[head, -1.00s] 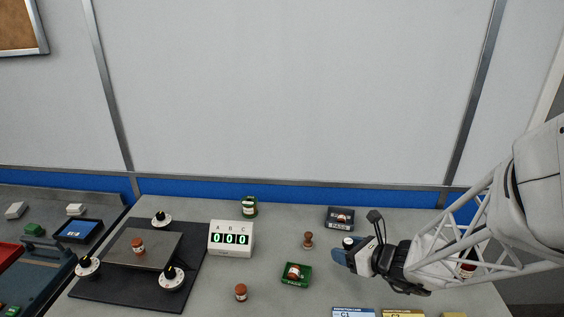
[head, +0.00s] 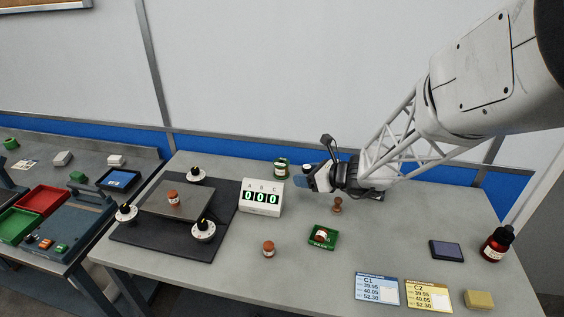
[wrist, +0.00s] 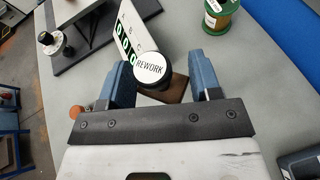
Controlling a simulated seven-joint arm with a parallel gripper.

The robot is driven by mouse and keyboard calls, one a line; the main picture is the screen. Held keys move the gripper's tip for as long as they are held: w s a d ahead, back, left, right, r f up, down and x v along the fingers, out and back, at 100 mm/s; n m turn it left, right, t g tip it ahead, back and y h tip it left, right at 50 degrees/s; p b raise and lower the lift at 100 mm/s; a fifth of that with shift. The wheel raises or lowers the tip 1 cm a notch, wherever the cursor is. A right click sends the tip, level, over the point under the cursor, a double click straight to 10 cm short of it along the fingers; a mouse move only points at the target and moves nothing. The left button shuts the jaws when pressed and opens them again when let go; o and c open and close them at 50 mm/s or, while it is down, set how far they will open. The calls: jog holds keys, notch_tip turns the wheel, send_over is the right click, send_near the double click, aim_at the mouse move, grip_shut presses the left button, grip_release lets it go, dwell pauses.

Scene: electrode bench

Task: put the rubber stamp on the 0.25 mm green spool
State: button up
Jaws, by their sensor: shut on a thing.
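The rubber stamp has a round white top (wrist: 150,67) reading REWORK and a brown base (wrist: 177,88); in the head view its white top (head: 307,167) shows small. My gripper (wrist: 162,84) is shut on the stamp, with the blue fingers on either side of it. In the head view my gripper (head: 303,180) is right of the counter, above the bench. The green spool (head: 281,168) stands upright at the back of the bench, left of and behind my gripper. It also shows at the top of the wrist view (wrist: 221,14), apart from the stamp. Its size label is unreadable.
A white counter (head: 261,199) reading 000 stands close to my gripper. A brown knobbed piece (head: 337,204), a green tray (head: 322,246) and a copper-coloured spool (head: 268,248) are in front. A black board (head: 150,242) with dials lies left; cards (head: 377,289) and a red bottle (head: 496,245) are right.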

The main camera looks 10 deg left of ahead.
jog(key=shift+n+g, duration=0.4)
jog(key=shift+w+a+r, duration=0.1)
jog(key=shift+w+a, duration=0.15)
jog(key=shift+a, duration=0.8)
jog(key=shift+w+a+r, duration=0.1)
jog(key=shift+w+a, duration=0.1)
jog(key=shift+a, duration=0.8)
jog(key=shift+w, duration=0.15)
send_over(282, 162)
jog(key=shift+w+f, duration=0.1)
jog(key=shift+f, duration=0.7)
jog(key=shift+f, duration=0.1)
jog(key=shift+f, duration=1.65)
jog(key=shift+f, duration=0.15)
jog(key=o, duration=0.9)
jog(key=shift+o, duration=0.2)
